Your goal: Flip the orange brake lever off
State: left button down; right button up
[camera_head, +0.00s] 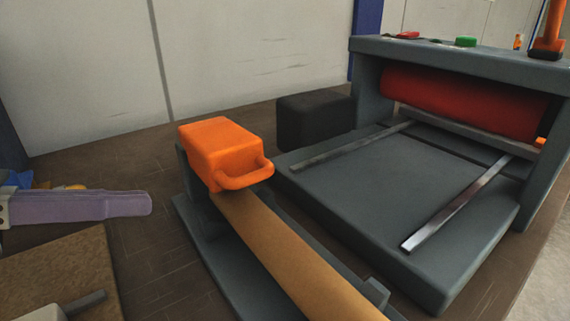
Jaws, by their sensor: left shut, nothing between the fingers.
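Another orange upright piece (549,32) stands on top of the grey press at the far right, cut by the picture edge, so I cannot be sure which one is the lever. My left gripper (146,204) comes in from the left edge with pale purple fingers, shut and empty. It is left of the orange block and apart from it. My right gripper is not in view.
The grey press (455,60) with a red roller (460,100) and a flat bed (390,200) fills the right. A black box (315,120) stands behind the stand. A brown board (70,265) lies at lower left. Bare wooden surface separates my gripper from the stand.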

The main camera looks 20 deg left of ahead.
pick_arm(q)
jog(key=p+x, duration=0.1)
jog(key=x, duration=0.9)
jog(key=shift+d, duration=0.15)
jog(key=shift+s, duration=0.1)
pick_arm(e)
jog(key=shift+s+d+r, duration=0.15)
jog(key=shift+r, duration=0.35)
pick_arm(q)
jog(key=shift+r, duration=0.1)
pick_arm(e)
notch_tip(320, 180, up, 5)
jog(key=p, duration=0.5)
pick_arm(q)
jog(key=w+a+r+n+h+b, duration=0.3)
jog(key=a+r+n, duration=0.1)
jog(key=r+n, duration=0.3)
jog(key=w+a+r+n+h+b, duration=0.2)
jog(key=w+a+r+n+h, duration=0.1)
jog(key=r+n, duration=0.5)
jog(key=shift+w+a+b, duration=0.4)
jog(key=shift+w+a, duration=0.15)
jog(key=shift+a, duration=0.6)
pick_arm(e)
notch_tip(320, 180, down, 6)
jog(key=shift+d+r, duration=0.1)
